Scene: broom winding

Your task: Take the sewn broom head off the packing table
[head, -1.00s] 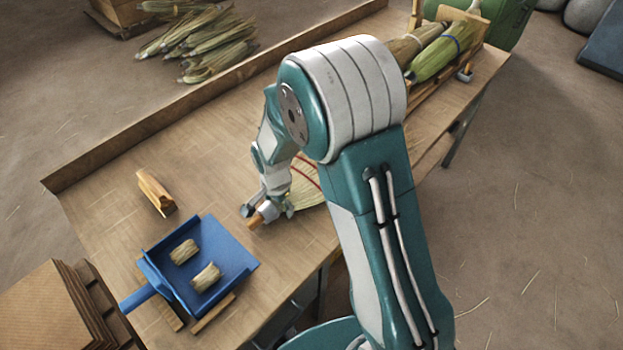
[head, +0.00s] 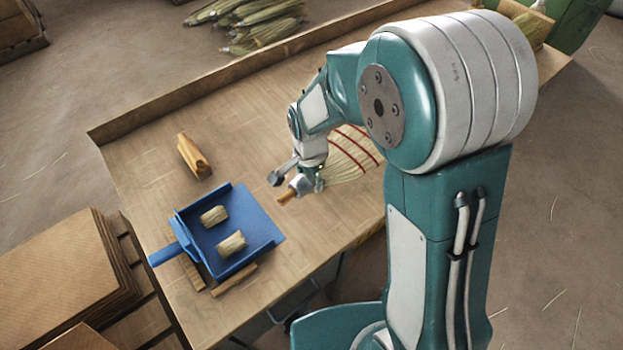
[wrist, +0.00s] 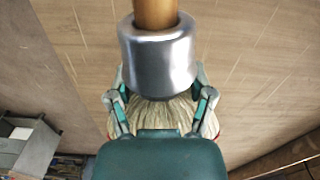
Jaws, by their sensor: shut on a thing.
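The sewn broom head (head: 350,157) has pale straw with red stitch rows, a metal collar and a wooden stub (head: 287,195). It is at the packing table (head: 145,150), its straw fanned to the right and partly hidden by my arm. My gripper (head: 297,183) is shut on it at the neck. In the wrist view the collar (wrist: 158,62) points up the picture, and the fingers of my gripper (wrist: 161,103) are on either side of the straw (wrist: 160,113) just below it. I cannot tell whether the straw touches the table.
A blue dustpan (head: 262,228) with two straw bundles lies at the table's near left. A wooden block (head: 194,157) lies behind it. A raised board edges the table's far side. Cardboard (head: 60,265) is stacked at left. Straw bundles (head: 250,22) lie beyond the board.

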